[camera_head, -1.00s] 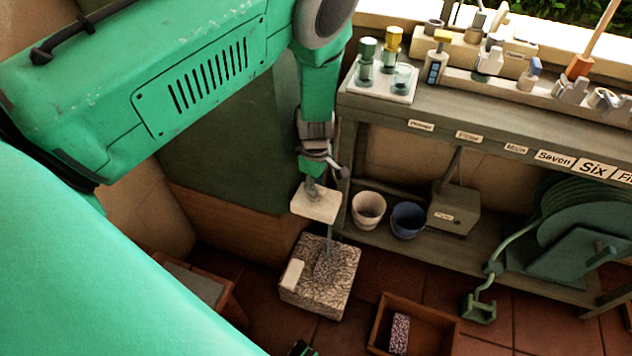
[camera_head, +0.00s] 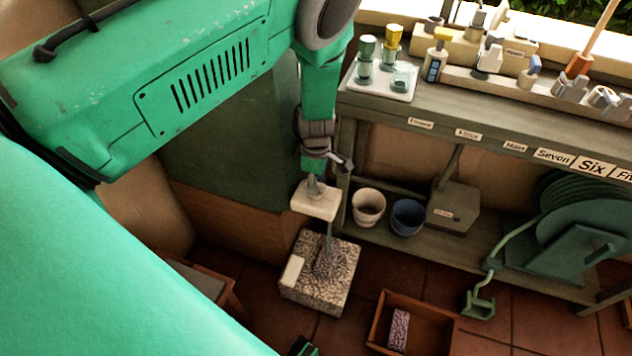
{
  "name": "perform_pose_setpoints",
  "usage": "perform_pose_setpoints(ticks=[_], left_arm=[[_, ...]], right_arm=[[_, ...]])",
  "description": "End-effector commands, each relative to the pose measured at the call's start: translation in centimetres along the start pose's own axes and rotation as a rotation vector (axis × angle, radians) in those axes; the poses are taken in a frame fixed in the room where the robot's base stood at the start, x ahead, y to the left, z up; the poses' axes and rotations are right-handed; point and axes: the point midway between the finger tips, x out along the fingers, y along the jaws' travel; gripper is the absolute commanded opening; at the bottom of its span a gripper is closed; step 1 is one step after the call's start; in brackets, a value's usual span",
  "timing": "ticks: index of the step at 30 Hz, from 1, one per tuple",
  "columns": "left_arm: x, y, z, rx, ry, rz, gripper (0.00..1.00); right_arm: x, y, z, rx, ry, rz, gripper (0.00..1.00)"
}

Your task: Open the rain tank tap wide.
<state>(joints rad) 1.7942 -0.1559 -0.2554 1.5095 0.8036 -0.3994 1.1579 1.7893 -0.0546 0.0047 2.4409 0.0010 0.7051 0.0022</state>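My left arm comes down from the top, and my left gripper (camera_head: 322,155) is at the tap. A dark jointed part sticks out to its right. A pale tap block (camera_head: 315,203) is just below it, with a small grey fitting on top. A green piece sits between gripper and block, and I cannot tell whether it is held. The finger gap is not clear. A thin grey-blue stream (camera_head: 329,235) drops from the block onto a speckled stone basin (camera_head: 318,298). The dark green tank side (camera_head: 235,150) stands behind, partly hidden by my arm.
A bench (camera_head: 440,115) with labels and fittings runs along the right. Its lower shelf holds a white pot (camera_head: 368,207), a blue pot (camera_head: 407,218) and a hose reel (camera_head: 580,230). A wooden box (camera_head: 440,325) stands on the tiles right of the basin.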

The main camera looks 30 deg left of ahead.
Motion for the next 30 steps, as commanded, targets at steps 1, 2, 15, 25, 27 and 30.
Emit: perform_pose_setpoints(ticks=[1, 2, 15, 25, 27, 30], left_arm=[[0.0, 0.0, 0.0, 0.001, 0.000, 0.000, 0.35], [0.0, 0.0, 0.0, 0.001, 0.000, -0.001, 0.35], [-2.1, 0.0, -0.1, 0.003, 0.001, 0.001, 0.35], [-9.0, 0.1, -0.1, 0.003, 0.001, 0.000, 0.35], [-10.1, 0.1, 0.0, 0.002, 0.002, 0.001, 0.35], [-11.1, 0.1, 0.0, 0.002, 0.001, -0.001, 0.35]], right_arm=[[0.0, 0.0, 0.0, 0.000, 0.000, 0.000, 0.40], [0.0, 0.0, 0.0, 0.000, 0.000, 0.000, 0.40], [-0.1, 0.0, 0.2, 0.000, 0.003, 0.000, 0.40], [-0.1, 0.0, 0.2, 0.000, 0.003, 0.000, 0.40], [-0.1, 0.0, 0.2, 0.000, 0.003, 0.000, 0.40], [-0.1, 0.0, 0.2, 0.000, 0.003, 0.000, 0.40]])
